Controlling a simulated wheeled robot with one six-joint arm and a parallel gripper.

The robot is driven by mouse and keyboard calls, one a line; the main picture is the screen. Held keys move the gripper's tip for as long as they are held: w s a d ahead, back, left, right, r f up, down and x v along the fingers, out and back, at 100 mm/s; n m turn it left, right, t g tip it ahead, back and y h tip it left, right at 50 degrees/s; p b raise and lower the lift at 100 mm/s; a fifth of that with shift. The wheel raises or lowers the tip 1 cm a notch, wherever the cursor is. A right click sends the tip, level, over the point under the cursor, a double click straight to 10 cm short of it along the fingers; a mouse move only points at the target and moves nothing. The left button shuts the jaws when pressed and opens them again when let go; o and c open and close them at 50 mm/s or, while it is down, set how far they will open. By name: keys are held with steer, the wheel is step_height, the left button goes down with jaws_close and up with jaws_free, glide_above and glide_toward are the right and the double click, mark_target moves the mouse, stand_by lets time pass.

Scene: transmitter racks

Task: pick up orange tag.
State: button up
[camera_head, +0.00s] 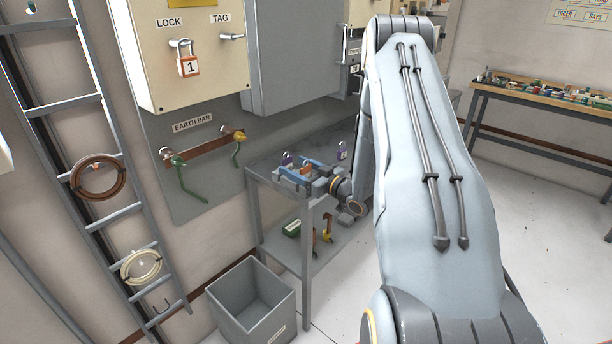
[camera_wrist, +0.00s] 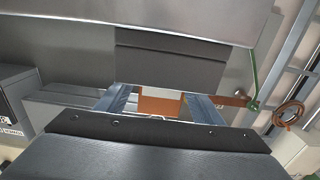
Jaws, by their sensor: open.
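The orange tag (camera_head: 306,169) is a small orange piece at the small grey table, partly hidden by my gripper (camera_head: 304,168) in the head view. In the wrist view the orange tag (camera_wrist: 160,106), with a pale band along its top, shows between the two blue-grey fingers of my gripper (camera_wrist: 158,97). The fingers are apart, one on each side of it, with a gap visible at each side. Its lower part is hidden by the gripper body. I cannot tell whether it touches the table top.
Purple pieces stand close by, one behind left (camera_head: 288,158) and one at right (camera_head: 342,151). The grey table (camera_head: 262,172) has a lower shelf with green and yellow items. A grey bin (camera_head: 228,300) stands in front. The cabinet and earth bar (camera_head: 203,147) are behind.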

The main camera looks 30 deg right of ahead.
steer(key=shift+c, duration=0.4)
steer(key=c, duration=1)
steer(key=shift+r, duration=0.15)
steer(key=shift+c, duration=0.2)
step_height(320, 180, up, 10)
steer(key=b, duration=0.1)
